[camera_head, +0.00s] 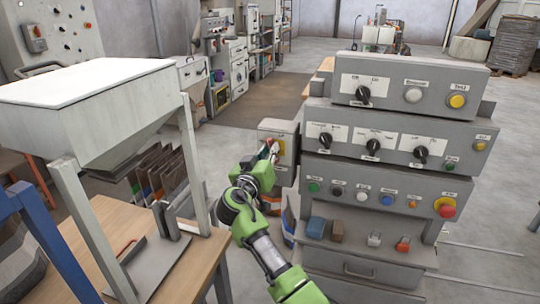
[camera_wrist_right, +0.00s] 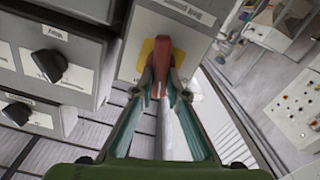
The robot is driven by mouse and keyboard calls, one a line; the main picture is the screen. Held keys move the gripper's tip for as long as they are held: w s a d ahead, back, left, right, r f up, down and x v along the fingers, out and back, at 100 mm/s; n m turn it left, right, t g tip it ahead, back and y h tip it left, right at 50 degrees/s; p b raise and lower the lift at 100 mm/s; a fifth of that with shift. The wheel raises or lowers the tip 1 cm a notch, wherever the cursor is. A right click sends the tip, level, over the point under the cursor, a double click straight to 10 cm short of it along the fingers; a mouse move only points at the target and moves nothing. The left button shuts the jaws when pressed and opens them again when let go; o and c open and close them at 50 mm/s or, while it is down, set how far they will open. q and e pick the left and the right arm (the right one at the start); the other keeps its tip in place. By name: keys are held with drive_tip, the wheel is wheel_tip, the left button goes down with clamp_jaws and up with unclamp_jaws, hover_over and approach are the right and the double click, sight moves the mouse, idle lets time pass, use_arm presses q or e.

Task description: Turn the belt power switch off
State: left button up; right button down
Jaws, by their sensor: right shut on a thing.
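The belt power switch is a grey box (camera_head: 278,127) on the left side of the control console, with a yellow plate and a red handle (camera_wrist_right: 160,62). In the right wrist view the box (camera_wrist_right: 185,22) carries a white label that reads upside down. My right gripper (camera_head: 272,152) reaches the front of the box. In the right wrist view its fingertips (camera_wrist_right: 160,82) are closed on both sides of the red handle. The fingers partly hide the handle and plate. My left gripper is not in view.
The console (camera_head: 390,133) with several knobs and buttons stands close to the right of the switch box. Open floor (camera_head: 230,115) lies behind the box.

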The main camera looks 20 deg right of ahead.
drive_tip(key=shift+w+a+f+n+p, duration=0.1)
drive_tip(key=shift+f+n+p, duration=0.1)
drive_tip(key=shift+n, duration=2.25)
drive_tip(key=shift+w+a+f+n+p, duration=0.1)
drive_tip(key=shift+n+p, duration=0.1)
drive_tip(key=shift+n, duration=2.2)
drive_tip(key=shift+w+a+f+n+p, duration=0.1)
drive_tip(key=shift+f+n+p, duration=0.1)
drive_tip(key=shift+n, duration=2.25)
drive_tip(key=c, duration=2)
unclamp_jaws()
drive_tip(key=shift+f, duration=0.1)
